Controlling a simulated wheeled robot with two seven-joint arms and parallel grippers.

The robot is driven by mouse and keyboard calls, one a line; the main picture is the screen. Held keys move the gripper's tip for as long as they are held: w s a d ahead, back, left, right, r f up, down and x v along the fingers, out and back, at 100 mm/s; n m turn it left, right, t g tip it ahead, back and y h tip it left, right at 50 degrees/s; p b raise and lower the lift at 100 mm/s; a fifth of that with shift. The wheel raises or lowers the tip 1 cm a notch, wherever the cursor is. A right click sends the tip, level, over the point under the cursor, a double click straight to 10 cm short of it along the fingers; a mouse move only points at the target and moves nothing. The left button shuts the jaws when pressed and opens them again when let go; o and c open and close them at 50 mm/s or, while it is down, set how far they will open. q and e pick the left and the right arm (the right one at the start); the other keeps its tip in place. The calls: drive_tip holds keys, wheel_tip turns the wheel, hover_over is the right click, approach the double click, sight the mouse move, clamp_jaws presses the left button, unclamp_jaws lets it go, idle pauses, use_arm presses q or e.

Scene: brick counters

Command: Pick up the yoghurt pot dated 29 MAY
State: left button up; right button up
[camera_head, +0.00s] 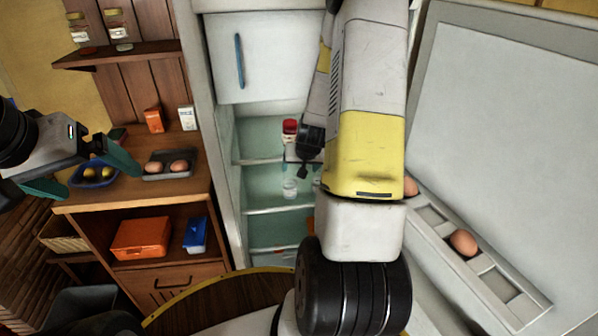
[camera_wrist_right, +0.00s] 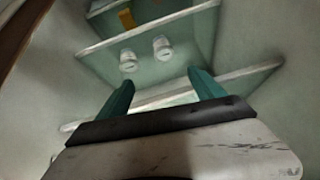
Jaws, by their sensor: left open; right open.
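Two white yoghurt pots, a left one (camera_wrist_right: 128,62) and a right one (camera_wrist_right: 162,48), stand on a fridge shelf in the right wrist view. No date is readable on either. In the head view one pale pot (camera_head: 290,188) shows inside the fridge, below my right gripper. My right gripper (camera_wrist_right: 160,78) is open and empty, its teal fingers pointing toward the pots with a gap before them. My right arm hides part of the fridge in the head view. My left gripper (camera_head: 84,172) is open and empty, in front of the wooden shelf unit at the left.
The fridge's glass shelves (camera_head: 265,205) lie close around my right gripper. A red-lidded jar (camera_head: 290,127) stands on an upper shelf. The open fridge door, with eggs (camera_head: 463,242) in its rack, is at right. A tray (camera_head: 152,170) holds eggs at left.

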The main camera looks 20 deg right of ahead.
drive_tip(key=s+d+f+m+h, duration=0.1)
drive_tip(key=d+f, duration=0.2)
drive_tip(key=f, duration=0.4)
drive_tip(key=s+d+f+h, duration=0.1)
drive_tip(key=d+f, duration=0.3)
drive_tip(key=f, duration=0.3)
drive_tip(key=shift+g, duration=0.3)
drive_tip(key=w+d, duration=0.1)
drive_tip(key=w, duration=0.2)
drive_tip(key=w+d, duration=0.2)
drive_tip(key=w, duration=0.2)
drive_tip(key=w+d, duration=0.1)
drive_tip(key=w, duration=0.2)
drive_tip(key=shift+w+d+f, duration=0.2)
drive_tip(key=shift+d+f, duration=0.1)
drive_tip(key=x, duration=0.5)
drive_tip(key=c, duration=1.4)
